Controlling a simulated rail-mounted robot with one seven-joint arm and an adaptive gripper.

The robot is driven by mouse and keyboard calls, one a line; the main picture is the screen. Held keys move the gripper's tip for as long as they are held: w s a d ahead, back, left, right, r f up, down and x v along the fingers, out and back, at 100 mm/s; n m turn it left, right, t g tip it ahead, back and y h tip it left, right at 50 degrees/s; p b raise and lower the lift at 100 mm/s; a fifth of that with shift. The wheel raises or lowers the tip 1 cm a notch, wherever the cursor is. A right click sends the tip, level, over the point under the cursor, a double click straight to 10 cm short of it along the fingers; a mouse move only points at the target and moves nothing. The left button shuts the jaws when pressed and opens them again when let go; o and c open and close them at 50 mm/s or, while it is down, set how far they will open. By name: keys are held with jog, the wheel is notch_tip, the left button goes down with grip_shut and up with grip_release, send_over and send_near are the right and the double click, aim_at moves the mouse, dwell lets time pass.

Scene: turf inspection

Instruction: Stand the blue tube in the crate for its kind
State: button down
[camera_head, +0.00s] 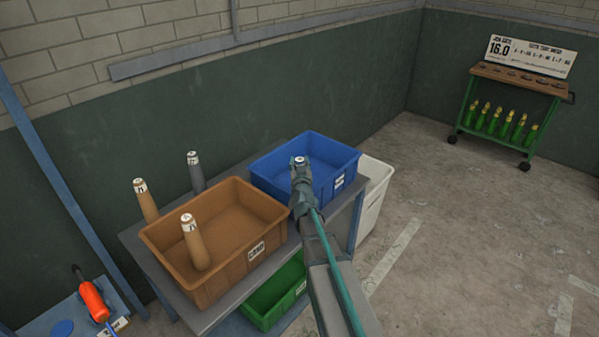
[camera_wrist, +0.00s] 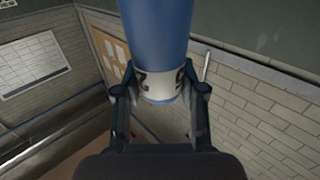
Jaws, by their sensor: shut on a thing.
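In the head view only a small pale round end shows at the fingertips. The tube's body is hidden there, so I cannot tell whether it touches the crate floor. The visible part of the blue crate's inside holds nothing else.
A brown crate (camera_head: 168,253) stands left of the blue one, with a tan tube (camera_head: 198,248) inside. Another tan tube (camera_head: 147,205) and a grey tube (camera_head: 196,175) stand behind it. A green crate (camera_head: 268,306) is below; a white bin (camera_head: 372,205) is at right.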

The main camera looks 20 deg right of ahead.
jog(key=shift+f, duration=1.55)
jog(key=c, duration=0.7)
grip_release()
jog(key=shift+r, duration=0.2)
jog(key=b+v, duration=0.2)
jog(key=v, duration=1)
